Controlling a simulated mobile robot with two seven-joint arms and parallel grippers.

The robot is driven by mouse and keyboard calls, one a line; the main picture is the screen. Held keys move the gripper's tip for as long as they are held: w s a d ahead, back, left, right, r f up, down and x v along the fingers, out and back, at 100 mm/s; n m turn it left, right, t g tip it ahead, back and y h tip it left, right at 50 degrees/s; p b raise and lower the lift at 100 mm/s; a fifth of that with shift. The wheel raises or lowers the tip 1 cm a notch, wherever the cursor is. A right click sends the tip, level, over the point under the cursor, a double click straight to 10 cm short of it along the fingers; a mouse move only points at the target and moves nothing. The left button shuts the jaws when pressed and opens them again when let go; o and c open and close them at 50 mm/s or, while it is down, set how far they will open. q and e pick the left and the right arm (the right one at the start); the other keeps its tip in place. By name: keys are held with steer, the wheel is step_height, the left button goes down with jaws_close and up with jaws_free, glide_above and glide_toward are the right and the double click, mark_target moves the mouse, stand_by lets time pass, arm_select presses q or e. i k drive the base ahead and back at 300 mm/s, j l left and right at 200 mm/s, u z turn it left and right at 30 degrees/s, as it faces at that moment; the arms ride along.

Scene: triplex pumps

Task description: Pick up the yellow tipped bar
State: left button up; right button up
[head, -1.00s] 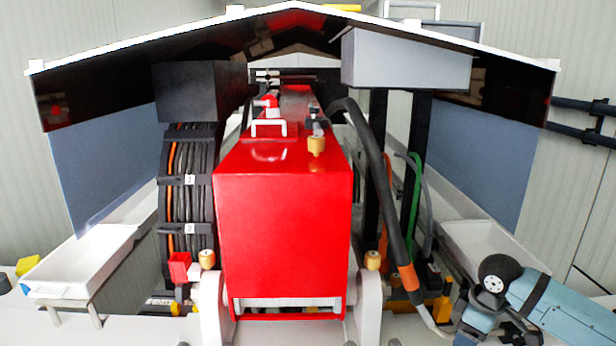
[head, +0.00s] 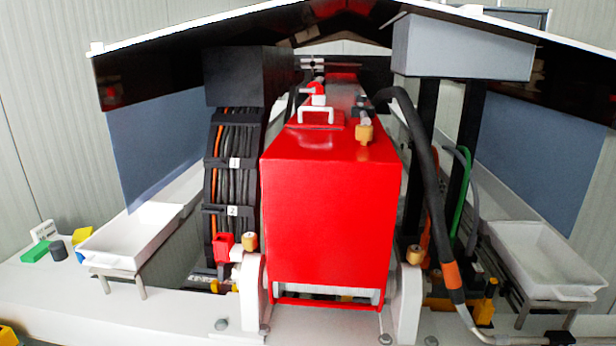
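I cannot make out a yellow tipped bar for certain. A yellow and dark piece (head: 8,335) is cut off at the lower left corner, and I cannot tell what it is. A thick black hose (head: 428,165) with an orange sleeve (head: 453,276) hangs right of the red pump housing (head: 330,225). Neither of my grippers is in view.
White trays stand at left (head: 135,240) and right (head: 545,262). A green block (head: 36,251), a dark cylinder (head: 58,251) and a yellow block (head: 82,238) sit left of the left tray. The white deck (head: 130,310) is clear at front left.

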mark_target(493, 283)
steer(key=z, duration=0.4)
steer(key=i+j+z, duration=0.1)
steer(key=z, duration=0.3)
steer(key=i+j+z, duration=0.1)
steer(key=z, duration=0.3)
